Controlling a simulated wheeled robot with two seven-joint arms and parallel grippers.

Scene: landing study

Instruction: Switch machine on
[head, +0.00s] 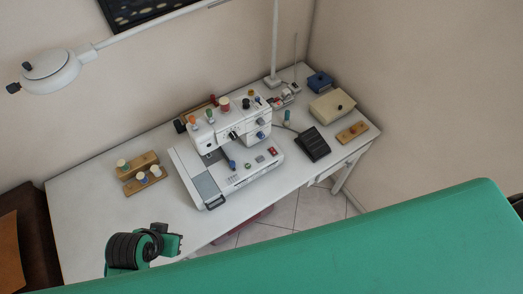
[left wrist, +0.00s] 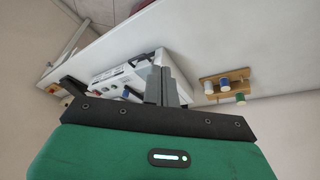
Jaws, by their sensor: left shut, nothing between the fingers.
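The machine is a white sewing machine (head: 205,140) with a grey plate, standing on a white table (head: 85,215). Several knobs and coloured spools sit along its top. A small red switch-like part (head: 273,151) is at the right end of its base. My left gripper (head: 178,242) is shut and empty, in front of the table's near edge, left of the machine and apart from it. In the left wrist view the closed fingers (left wrist: 165,88) overlap part of the machine (left wrist: 120,75), which appears tilted. My right gripper is not in view.
Wooden spool holders (head: 140,165) lie left of the machine. A black pedal (head: 313,144), a cream box (head: 332,105), a blue box (head: 319,81) and a wooden block (head: 352,132) are to its right. A lamp (head: 50,70) hangs over the back left. The table's front left is clear.

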